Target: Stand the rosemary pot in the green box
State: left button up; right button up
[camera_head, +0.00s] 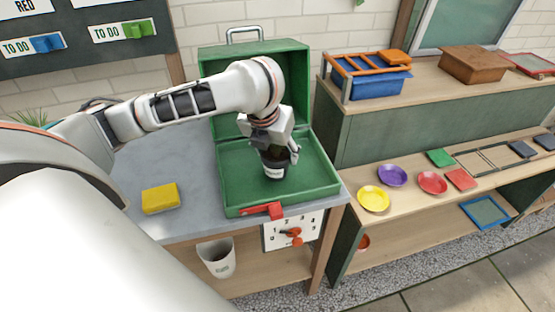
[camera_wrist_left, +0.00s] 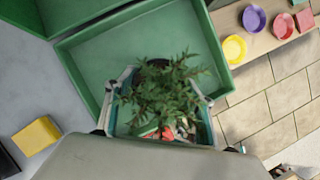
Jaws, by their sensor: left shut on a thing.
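The green box (camera_head: 235,196) stands open on the grey bench, its lid raised at the back. The rosemary pot (camera_head: 275,171), dark with a pale label, is upright within the box's outline, right of its middle. I cannot tell whether its base touches the floor of the box. My left gripper (camera_head: 277,156) points down and is shut on the pot. In the left wrist view the leafy rosemary (camera_wrist_left: 165,95) hides most of the pot between the fingers, with the green box (camera_wrist_left: 85,58) around it. My right gripper is not in view.
A yellow block (camera_head: 160,198) lies left of the box. A red latch (camera_head: 262,210) is at its front edge. A dial panel (camera_head: 292,232) hangs below. Coloured saucers, including a yellow one (camera_head: 373,199), stand on the right-hand shelf. The bench left of the box is mostly clear.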

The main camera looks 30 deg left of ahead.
pick_arm(q)
notch_tip(320, 180, down, 2)
jog(key=shift+f, duration=0.1)
jog(key=shift+f+b, duration=0.1)
jog(key=shift+b, duration=0.2)
jog(key=shift+r, duration=0.2)
jog(key=o, duration=1.3)
jog(key=shift+f, duration=0.15)
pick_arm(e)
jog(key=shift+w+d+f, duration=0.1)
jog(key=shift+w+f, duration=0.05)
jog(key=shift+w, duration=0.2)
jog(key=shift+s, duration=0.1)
